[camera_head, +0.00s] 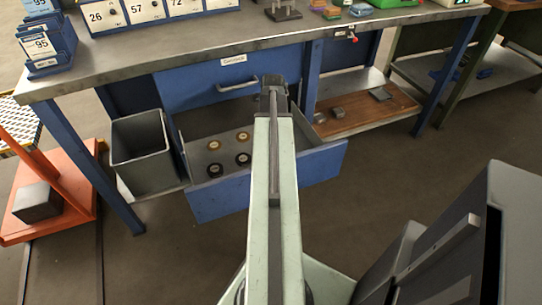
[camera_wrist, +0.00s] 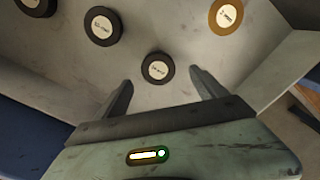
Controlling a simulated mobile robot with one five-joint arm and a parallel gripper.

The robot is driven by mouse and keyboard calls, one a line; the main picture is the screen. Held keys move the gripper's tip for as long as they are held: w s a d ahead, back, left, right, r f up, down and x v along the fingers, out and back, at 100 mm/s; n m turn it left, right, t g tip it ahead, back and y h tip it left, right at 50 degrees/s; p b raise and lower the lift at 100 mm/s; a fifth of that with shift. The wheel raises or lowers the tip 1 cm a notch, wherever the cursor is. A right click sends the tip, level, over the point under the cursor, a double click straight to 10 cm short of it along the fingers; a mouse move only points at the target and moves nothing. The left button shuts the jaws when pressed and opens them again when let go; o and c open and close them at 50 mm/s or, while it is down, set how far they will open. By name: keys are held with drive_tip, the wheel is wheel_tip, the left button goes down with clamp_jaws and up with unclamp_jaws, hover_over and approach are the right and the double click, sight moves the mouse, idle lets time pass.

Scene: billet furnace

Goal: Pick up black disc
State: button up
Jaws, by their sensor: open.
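In the wrist view, a black disc (camera_wrist: 158,68) with a pale round label lies flat on the drawer floor. My gripper (camera_wrist: 160,80) is open, its two fingers apart on either side of this disc in the picture. The height gap between fingers and disc is hard to tell. Another black disc (camera_wrist: 103,26) lies further up and left, and a dark disc (camera_wrist: 38,5) is cut off at the top left. In the head view, black discs (camera_head: 243,159) (camera_head: 215,170) lie in the open drawer (camera_head: 218,198); my arm hides part of it.
Tan discs (camera_head: 213,145) share the drawer; one (camera_wrist: 226,15) shows at the wrist view's upper right. Drawer walls stand close around. The workbench (camera_head: 215,50) overhangs behind. A grey bin (camera_head: 140,150) stands left; a wooden shelf board (camera_head: 365,112) is right.

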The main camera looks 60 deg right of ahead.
wheel_tip(320, 180, down, 5)
drive_tip(key=b, duration=0.4)
drive_tip(key=shift+w+a, duration=0.1)
drive_tip(key=shift+a, duration=0.05)
drive_tip(key=shift+r, duration=0.15)
clamp_jaws()
